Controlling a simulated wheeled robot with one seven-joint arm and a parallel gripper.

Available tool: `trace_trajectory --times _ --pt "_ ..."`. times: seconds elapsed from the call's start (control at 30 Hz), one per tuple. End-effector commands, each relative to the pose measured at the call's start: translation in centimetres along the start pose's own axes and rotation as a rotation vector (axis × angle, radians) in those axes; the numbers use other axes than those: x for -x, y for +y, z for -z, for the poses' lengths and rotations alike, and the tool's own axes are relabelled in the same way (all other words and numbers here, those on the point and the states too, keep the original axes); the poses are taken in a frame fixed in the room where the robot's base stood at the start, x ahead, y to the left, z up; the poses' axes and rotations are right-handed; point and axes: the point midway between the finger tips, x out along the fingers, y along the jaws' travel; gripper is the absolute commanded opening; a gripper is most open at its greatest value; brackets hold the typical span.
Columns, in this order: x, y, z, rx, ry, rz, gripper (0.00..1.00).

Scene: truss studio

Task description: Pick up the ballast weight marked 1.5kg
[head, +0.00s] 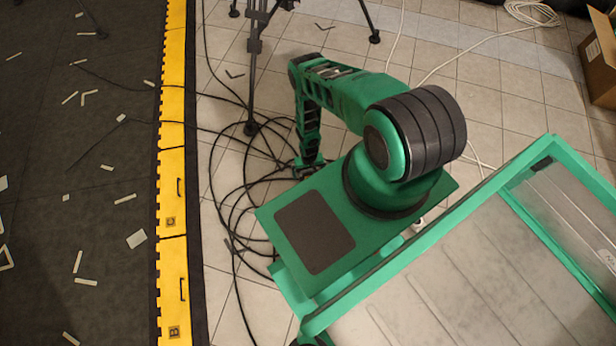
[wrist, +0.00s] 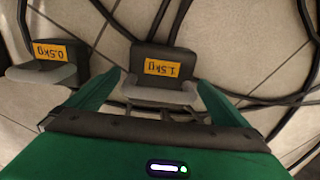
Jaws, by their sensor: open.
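The ballast weight marked 1.5kg (wrist: 165,52) is a dark block with an orange label, upside down in the wrist view, and a grey handle-like part (wrist: 160,95) on its near side. It stands on the tiled floor among black cables. My gripper (wrist: 157,82) is open, with its green fingers on either side of the grey part; I cannot tell whether they touch it. A second dark weight marked 0.5kg (wrist: 46,53) is to the left, outside the fingers. In the head view my gripper (head: 308,165) is low over the floor and the weights cannot be made out.
Black cables (head: 240,190) loop on the tiles around my gripper, and some pass beside the weights. A black tripod (head: 254,60) stands behind. A yellow-edged dark mat (head: 172,200) lies to the left with scattered pale pieces. A cardboard box (head: 598,60) is at the far right.

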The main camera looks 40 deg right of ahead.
Motion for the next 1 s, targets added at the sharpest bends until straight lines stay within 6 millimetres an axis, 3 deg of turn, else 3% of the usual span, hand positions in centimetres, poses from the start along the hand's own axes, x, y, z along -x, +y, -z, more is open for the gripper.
trace_trajectory --times 0.17,0.53,1.0 --pt "0.0 0.0 0.0 0.0 0.0 0.0 1.0" --pt "0.0 -0.1 0.0 0.0 0.0 0.0 0.15" --pt "1.1 -0.1 0.2 0.001 0.001 0.0 0.15"
